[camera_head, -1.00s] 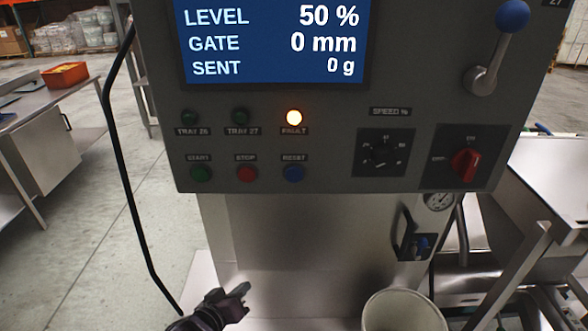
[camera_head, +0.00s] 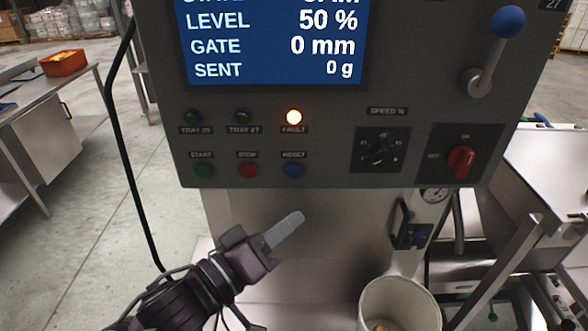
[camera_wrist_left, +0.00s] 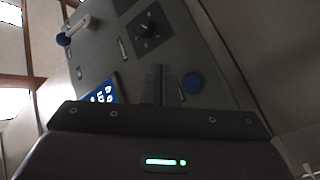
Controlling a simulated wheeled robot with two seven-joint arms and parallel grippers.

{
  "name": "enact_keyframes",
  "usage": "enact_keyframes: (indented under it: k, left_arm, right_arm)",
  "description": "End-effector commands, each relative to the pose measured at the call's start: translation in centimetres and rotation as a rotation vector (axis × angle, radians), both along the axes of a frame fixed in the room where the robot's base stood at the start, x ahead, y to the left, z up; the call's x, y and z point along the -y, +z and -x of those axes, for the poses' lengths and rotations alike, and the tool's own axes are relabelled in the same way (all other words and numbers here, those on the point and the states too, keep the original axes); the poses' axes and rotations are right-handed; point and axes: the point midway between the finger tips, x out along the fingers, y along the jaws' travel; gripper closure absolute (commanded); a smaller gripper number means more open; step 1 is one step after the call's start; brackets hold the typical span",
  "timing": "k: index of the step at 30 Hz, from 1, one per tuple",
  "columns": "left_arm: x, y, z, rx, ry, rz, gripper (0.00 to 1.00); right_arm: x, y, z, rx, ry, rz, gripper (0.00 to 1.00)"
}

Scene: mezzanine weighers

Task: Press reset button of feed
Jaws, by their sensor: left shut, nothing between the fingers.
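The blue reset button (camera_head: 293,170) sits at the right end of the lower button row on the grey control panel (camera_head: 320,150). My left gripper (camera_head: 299,217) is shut and empty, below the reset button and in front of the steel body, apart from the panel. In the left wrist view a blue round button (camera_wrist_left: 192,83) shows just right of the shut fingers (camera_wrist_left: 159,72). My right gripper is not in view.
The green start button (camera_head: 203,170) and red stop button (camera_head: 248,171) are left of reset. A red switch (camera_head: 461,162) and blue-knobbed lever (camera_head: 509,21) are at the right. A pale bucket (camera_head: 400,300) stands below.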

Motion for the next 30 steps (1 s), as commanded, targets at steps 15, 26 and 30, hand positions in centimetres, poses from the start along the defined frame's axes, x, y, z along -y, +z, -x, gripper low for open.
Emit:
enact_keyframes:
  k: [15,26,30]
  left_arm:
    - [0.0,0.1,-1.5,0.003,0.002,-0.001,1.00]
    - [-0.1,0.2,-6.5,0.002,0.003,0.000,1.00]
    - [0.0,0.2,-7.9,0.000,0.003,-0.001,1.00]
  right_arm:
    - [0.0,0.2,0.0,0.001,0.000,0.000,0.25]
    - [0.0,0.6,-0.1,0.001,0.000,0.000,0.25]
    - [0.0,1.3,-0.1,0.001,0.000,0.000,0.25]
